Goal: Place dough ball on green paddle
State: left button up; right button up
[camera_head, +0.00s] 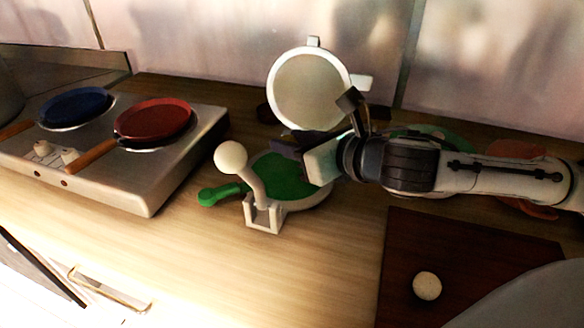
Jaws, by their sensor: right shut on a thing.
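A pale dough ball (427,286) lies on a dark brown board (450,240) at the lower right. The green paddle (282,176) lies in the base of a white press, its green handle (207,195) pointing left. The press's round lid (310,92) stands open behind it. My right gripper (300,146) reaches in from the right, over the paddle's right side and in front of the lid. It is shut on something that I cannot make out. My left gripper is not in view.
The press's lever with a white knob (231,157) stands up at the paddle's front left. A stove (150,185) with a blue pan (75,105) and a red pan (153,118) is at the left. Bare wooden counter (270,275) lies in front.

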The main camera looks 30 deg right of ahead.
aim_at(293, 175)
jog(key=shift+f, duration=0.55)
notch_tip(293, 175, down, 4)
jog(key=shift+r+b, duration=0.15)
jog(key=shift+b, duration=0.4)
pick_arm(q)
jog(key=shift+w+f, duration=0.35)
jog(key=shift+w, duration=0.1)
pick_arm(e)
jog(key=o, duration=1)
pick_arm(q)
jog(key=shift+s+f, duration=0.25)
